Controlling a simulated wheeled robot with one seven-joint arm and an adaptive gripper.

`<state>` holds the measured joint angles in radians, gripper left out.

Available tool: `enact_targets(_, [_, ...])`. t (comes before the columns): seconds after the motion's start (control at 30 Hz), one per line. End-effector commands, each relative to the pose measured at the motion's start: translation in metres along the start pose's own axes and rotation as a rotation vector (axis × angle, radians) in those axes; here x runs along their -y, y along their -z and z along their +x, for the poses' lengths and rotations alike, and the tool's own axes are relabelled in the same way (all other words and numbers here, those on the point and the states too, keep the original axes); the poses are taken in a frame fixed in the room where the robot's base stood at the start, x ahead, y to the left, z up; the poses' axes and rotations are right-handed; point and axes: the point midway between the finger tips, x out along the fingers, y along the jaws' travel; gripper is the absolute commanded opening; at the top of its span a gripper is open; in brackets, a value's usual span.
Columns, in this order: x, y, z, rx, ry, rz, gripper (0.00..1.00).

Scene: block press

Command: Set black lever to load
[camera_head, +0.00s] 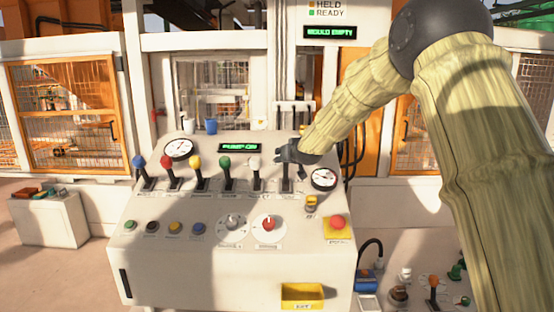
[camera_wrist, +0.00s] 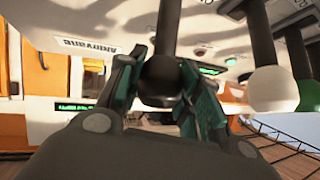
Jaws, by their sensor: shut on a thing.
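The black lever (camera_wrist: 161,80) is between my gripper's fingers in the wrist view, its round dark knob held by the teal-lined jaws. My gripper (camera_head: 287,150) is at the right end of the lever row on the sloped white panel (camera_head: 140,210) in the head view. There the gripper covers the knob, and only the lever's dark shaft (camera_head: 286,184) shows below. The lever's slot label is too small to read. My gripper also shows in the wrist view (camera_wrist: 160,88), shut on the knob.
A white-knobbed lever (camera_head: 254,163) stands just left of my gripper, with green (camera_head: 225,163), yellow, red and blue ones further left. A dial gauge (camera_head: 323,179) is close on the right. Displays read "PUMP ON" (camera_head: 240,148) and "MOULD EMPTY" (camera_head: 330,32).

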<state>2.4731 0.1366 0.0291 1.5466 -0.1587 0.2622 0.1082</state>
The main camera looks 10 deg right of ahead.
Motion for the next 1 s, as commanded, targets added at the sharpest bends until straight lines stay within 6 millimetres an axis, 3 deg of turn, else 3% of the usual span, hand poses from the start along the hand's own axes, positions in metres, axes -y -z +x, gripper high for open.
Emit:
enact_targets(0.3, [-0.018, 0.008, 0.005, -0.007, -0.014, 0.006, 0.0])
enact_targets(0.83, [-0.021, 0.009, 0.007, -0.009, -0.016, 0.006, 0.0])
enact_targets(0.87, [-0.021, 0.009, 0.007, -0.009, -0.016, 0.006, 0.36])
enact_targets(1.0, [-0.021, 0.009, 0.007, -0.008, -0.016, 0.006, 0.57])
